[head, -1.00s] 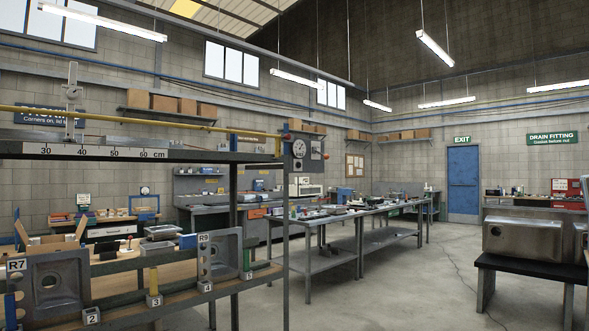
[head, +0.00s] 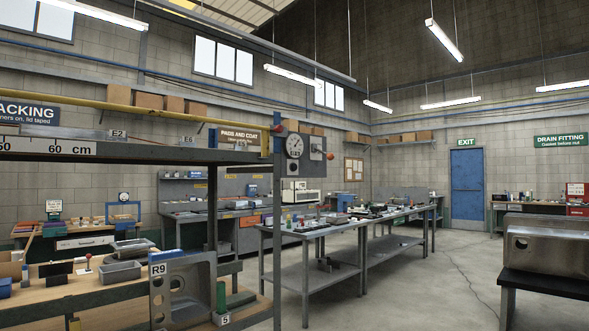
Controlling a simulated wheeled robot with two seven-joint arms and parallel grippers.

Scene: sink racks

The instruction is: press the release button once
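No part is clearly marked as the release button. A small red knob (head: 277,131) sits on the rack post beside a round dial gauge (head: 294,146). Another small red piece (head: 330,156) sticks out to the right of the dial. A red-topped stick (head: 88,262) stands on the wooden bench at the lower left. I cannot tell whether any of these is the button. Neither of my grippers is in view.
A grey rack with a ruled beam (head: 70,148) fills the near left. A metal sink panel marked R9 (head: 183,291) stands at its lower part. A long steel table (head: 345,228) is mid-room. A sink (head: 545,245) rests on a black stand at right. Concrete floor between is open.

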